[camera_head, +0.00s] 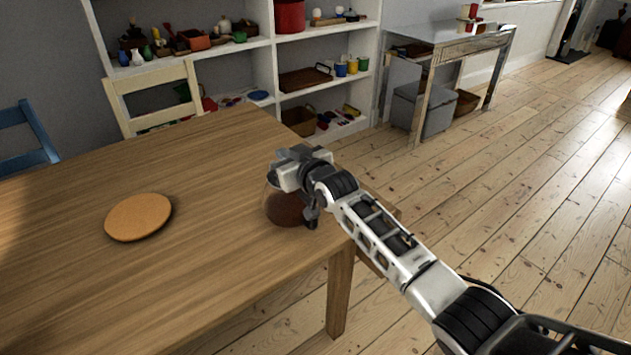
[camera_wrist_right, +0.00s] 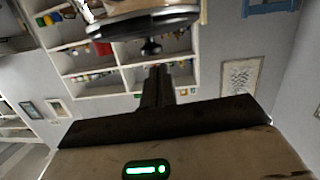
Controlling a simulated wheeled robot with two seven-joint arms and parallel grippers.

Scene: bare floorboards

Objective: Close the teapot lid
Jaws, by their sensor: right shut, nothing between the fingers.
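The teapot (camera_head: 284,207), glass with a reddish-brown inside, stands near the right corner of the wooden table. My right gripper (camera_head: 300,172) is over its top and hides much of it, including the lid. In the right wrist view, a round dark-rimmed disc with a small knob, which looks like the lid (camera_wrist_right: 146,24), shows at the top. My right gripper's shut fingers (camera_wrist_right: 157,72) are empty and point toward the knob, with a small gap in the picture. I cannot tell how far the lid is open. My left gripper is not in view.
A round cork mat (camera_head: 138,217) lies on the table (camera_head: 215,268), left of the teapot. The table between them is clear. A cream chair (camera_head: 157,92) and a blue chair (camera_head: 28,140) stand at its far side. White shelves (camera_head: 272,60) stand behind.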

